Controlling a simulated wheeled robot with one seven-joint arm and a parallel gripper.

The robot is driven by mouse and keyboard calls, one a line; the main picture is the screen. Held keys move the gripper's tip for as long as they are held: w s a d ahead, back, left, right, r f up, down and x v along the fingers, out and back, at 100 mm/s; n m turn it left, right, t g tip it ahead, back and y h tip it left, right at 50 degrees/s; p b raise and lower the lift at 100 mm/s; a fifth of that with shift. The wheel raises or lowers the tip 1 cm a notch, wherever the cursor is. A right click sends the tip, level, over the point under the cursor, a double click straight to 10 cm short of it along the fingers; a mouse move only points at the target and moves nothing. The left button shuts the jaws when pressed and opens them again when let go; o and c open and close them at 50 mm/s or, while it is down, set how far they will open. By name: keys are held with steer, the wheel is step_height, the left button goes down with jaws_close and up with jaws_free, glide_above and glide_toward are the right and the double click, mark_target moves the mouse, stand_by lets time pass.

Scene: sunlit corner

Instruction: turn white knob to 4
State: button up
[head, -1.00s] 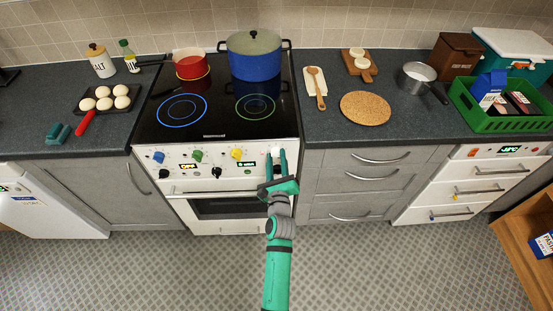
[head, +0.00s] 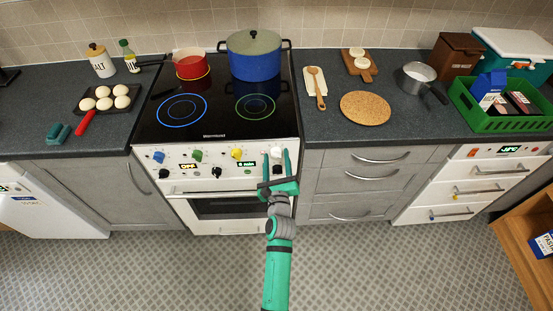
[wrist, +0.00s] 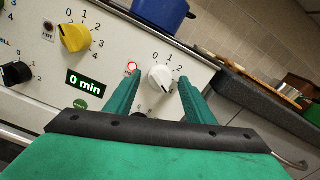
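The white knob (head: 277,153) is at the right end of the stove's front panel. In the wrist view the white knob (wrist: 161,78) sits between my two fingers, with printed numbers 0, 1 and 2 visible above it. My gripper (head: 276,155) is open, one finger on each side of the knob. In the wrist view my gripper (wrist: 160,80) shows gaps between fingers and knob.
A yellow knob (wrist: 75,38) and a display (wrist: 86,82) reading 0 min are left of the white knob. A red indicator (wrist: 133,68) is close to the left finger. A blue pot (head: 254,60) and a red pan (head: 191,66) stand on the hob.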

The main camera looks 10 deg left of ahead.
steer(key=shift+s, duration=0.1)
steer(key=v, duration=1)
steer(key=shift+s, duration=0.3)
steer(key=s+d+f+n+g+h, duration=0.1)
steer(key=s+d+f+n+h, duration=0.15)
steer(key=s+n, duration=0.5)
steer(key=s+d+f+n+h, duration=0.2)
steer(key=s+d+n, duration=0.2)
steer(key=s, duration=0.7)
steer(key=s+d+r+n, duration=0.2)
steer(key=s+r+n, duration=0.1)
steer(key=s+n, duration=0.5)
steer(key=s+d+r+n+g, duration=0.1)
steer(key=s+d+r+n, duration=0.1)
steer(key=s+n, duration=0.7)
steer(key=shift+s+r, duration=0.3)
steer(key=shift+r, duration=0.6)
